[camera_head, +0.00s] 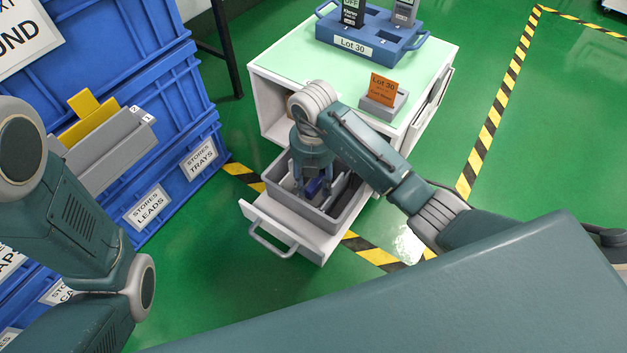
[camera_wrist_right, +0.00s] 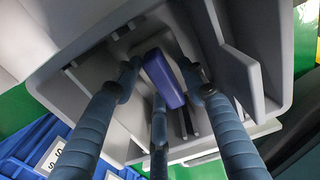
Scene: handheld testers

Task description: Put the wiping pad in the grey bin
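The wiping pad looks to be the blue-purple block with a grey side (camera_wrist_right: 165,80) in the right wrist view. It is in a grey, divided tray (camera_head: 345,215) inside an open white drawer, and a bit of the blue pad (camera_head: 314,187) shows in the head view. My right gripper (camera_head: 312,190) points down into the tray with its fingers around the pad. In the wrist view, the right gripper (camera_wrist_right: 160,85) looks open, with a gap at the left finger; contact at the other fingers is unclear. My left gripper is out of view. Which container is the grey bin is unclear.
The white cabinet has a pale green top (camera_head: 300,62) with a blue Lot 30 carrier (camera_head: 372,42) and an orange card in a grey stand (camera_head: 384,98). Blue crates (camera_head: 150,90) and a grey holder with yellow pieces (camera_head: 105,158) stand left. Green floor is free right.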

